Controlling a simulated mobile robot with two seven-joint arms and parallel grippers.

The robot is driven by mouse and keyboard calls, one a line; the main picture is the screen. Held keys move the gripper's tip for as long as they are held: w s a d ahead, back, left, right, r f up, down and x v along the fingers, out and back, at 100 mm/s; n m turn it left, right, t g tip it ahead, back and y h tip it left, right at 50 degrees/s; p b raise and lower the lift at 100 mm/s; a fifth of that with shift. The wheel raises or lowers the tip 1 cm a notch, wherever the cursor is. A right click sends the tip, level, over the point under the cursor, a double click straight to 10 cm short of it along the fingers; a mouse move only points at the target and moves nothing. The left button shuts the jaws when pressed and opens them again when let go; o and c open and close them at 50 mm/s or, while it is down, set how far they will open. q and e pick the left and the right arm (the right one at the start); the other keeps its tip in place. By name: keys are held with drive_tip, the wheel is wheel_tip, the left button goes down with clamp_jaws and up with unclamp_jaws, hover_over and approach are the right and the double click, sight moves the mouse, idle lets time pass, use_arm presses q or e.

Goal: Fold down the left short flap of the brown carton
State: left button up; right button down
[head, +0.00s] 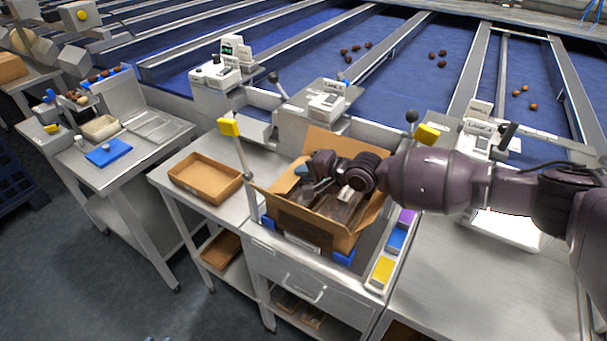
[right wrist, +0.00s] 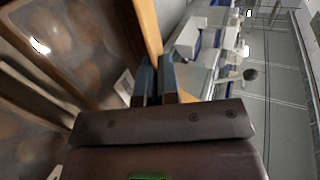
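The brown carton (head: 345,240) stands on the metal bench in the head view, with clear packs (head: 338,207) inside. Its left short flap (head: 286,182) slopes up at the left end, partly behind my gripper. The back flap stands up, the front flap hangs outward and the right flap leans out. My right gripper (head: 303,171) reaches across from the right to the inner side of the left flap. In the right wrist view its fingers (right wrist: 156,80) are close together, with a brown cardboard edge (right wrist: 147,28) just beyond them. I cannot tell whether they touch it. My left gripper is out of view.
An empty shallow brown tray (head: 205,180) lies left of the carton. A post with a yellow top (head: 229,127) rises by the carton's left end. Coloured blocks, one yellow (head: 382,271), line the right side. Scales and blue lanes lie behind.

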drive_tip(key=c, duration=1.3)
unclamp_jaws()
drive_tip(key=shift+c, duration=0.2)
drive_tip(key=shift+d, duration=0.1)
drive_tip(key=v, duration=1)
drive_tip(key=shift+s+d+r, duration=0.15)
drive_tip(key=shift+s+d, duration=0.05)
drive_tip(key=shift+s, duration=0.05)
